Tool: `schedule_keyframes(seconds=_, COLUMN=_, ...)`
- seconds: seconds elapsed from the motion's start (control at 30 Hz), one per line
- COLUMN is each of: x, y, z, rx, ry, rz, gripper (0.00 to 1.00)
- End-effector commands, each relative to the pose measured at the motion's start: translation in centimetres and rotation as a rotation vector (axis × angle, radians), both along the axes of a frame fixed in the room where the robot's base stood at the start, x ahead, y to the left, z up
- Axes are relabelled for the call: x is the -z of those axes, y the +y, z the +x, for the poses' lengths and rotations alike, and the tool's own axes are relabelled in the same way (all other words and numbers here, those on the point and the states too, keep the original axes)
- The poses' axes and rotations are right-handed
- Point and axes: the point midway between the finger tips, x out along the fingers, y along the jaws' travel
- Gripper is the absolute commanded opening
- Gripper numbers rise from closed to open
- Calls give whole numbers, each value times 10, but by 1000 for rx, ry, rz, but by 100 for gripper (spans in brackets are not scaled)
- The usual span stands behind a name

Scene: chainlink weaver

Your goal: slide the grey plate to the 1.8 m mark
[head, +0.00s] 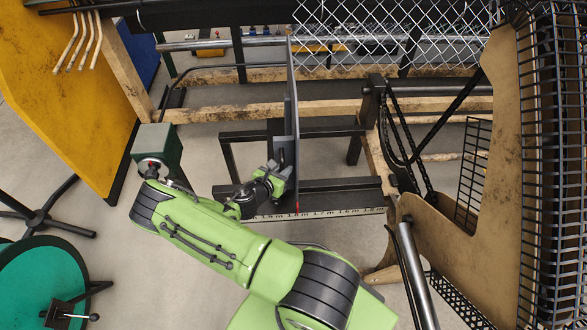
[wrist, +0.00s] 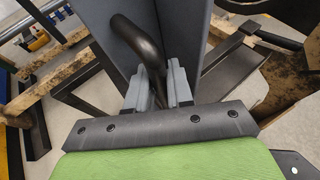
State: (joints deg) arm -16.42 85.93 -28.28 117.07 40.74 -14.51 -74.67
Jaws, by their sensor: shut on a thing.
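The grey plate (head: 291,110) stands upright and edge-on in the head view, by the dark rail (head: 345,184). My gripper (head: 275,174) is at the plate's lower left side. In the wrist view my gripper (wrist: 158,86) is shut on the dark curved handle (wrist: 150,48) of the grey plate (wrist: 184,35). A scale strip (head: 340,212) runs along the front of the rail, its numbers falling toward the right. A small red pointer (head: 297,207) below the plate is at or very near the 1.8 m mark; the exact offset is too small to tell.
Chain-link mesh (head: 380,30) hangs behind and to the right. A tan machine panel (head: 470,230) and black mesh guard (head: 552,150) stand at the right. A yellow board (head: 70,90) and green round table (head: 40,280) are at the left. The rail shows clear on both sides of the plate.

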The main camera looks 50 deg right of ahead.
Motion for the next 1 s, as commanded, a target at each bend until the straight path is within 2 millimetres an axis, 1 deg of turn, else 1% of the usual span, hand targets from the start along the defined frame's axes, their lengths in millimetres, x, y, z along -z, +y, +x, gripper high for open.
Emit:
schedule_keyframes(seconds=0.33, x=1, y=2, z=2, rx=-1, ry=-1, rz=3, gripper=0)
schedule_keyframes(seconds=0.37, x=1, y=2, z=2, rx=-1, ry=-1, rz=3, gripper=23)
schedule_keyframes(seconds=0.4, x=1, y=2, z=2, rx=-1, ry=-1, rz=3, gripper=27)
schedule_keyframes(seconds=0.63, x=0, y=1, z=1, rx=0, ry=-1, rz=1, gripper=27)
schedule_keyframes(seconds=0.7, x=-1, y=4, z=1, rx=0, ry=0, rz=1, gripper=27)
schedule_keyframes(seconds=0.77, x=-4, y=10, z=0, rx=-1, ry=1, rz=2, gripper=27)
schedule_keyframes(seconds=0.87, x=-13, y=30, z=-4, rx=-4, ry=2, rz=2, gripper=27)
schedule_keyframes(seconds=1.0, x=-29, y=67, z=-10, rx=-6, ry=1, rz=3, gripper=27)
